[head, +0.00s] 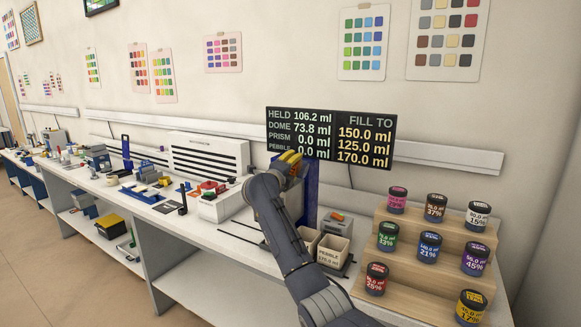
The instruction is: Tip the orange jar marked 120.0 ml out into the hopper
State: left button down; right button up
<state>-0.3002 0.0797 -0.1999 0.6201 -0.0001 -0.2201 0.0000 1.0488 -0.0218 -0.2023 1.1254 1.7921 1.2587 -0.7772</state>
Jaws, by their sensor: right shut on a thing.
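My right gripper (289,159) is raised in front of the display, at the top of the blue dispenser stand (311,184). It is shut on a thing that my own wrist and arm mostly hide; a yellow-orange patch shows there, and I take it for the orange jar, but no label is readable. The hopper is not clearly visible; my arm covers that area. The dark display (331,138) reads held 106.2 ml, dome 73.8, prism 0.0 and pebble 0.0, with fill-to values 150.0, 125.0 and 170.0. My left gripper is not in view.
A stepped wooden rack (407,268) at the right holds several coloured jars, with a gap on its lowest step between the red jar (376,279) and yellow jar (470,306). A bin marked pebble (333,251) stands below the stand. Tools clutter the bench at left.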

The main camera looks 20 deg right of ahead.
jog(key=shift+s+d+m, duration=0.15)
jog(key=shift+m, duration=0.65)
jog(key=m, duration=0.2)
jog(key=r+m, duration=0.1)
jog(key=m, duration=0.2)
jog(key=shift+s+d+r+m, duration=0.2)
jog(key=shift+d+r+m, duration=0.05)
jog(key=shift+m, duration=0.15)
jog(key=m, duration=0.2)
jog(key=r+m, duration=0.1)
jog(key=m, duration=0.1)
jog(key=shift+s+d, duration=0.1)
jog(key=shift+s, duration=0.05)
jog(key=shift+s+d+r+m, duration=0.1)
jog(key=shift+r+m, duration=0.1)
jog(key=shift+m, duration=0.7)
jog(key=shift+d+r+m, duration=0.1)
jog(key=shift+r+m, duration=0.1)
jog(key=shift+m, duration=0.7)
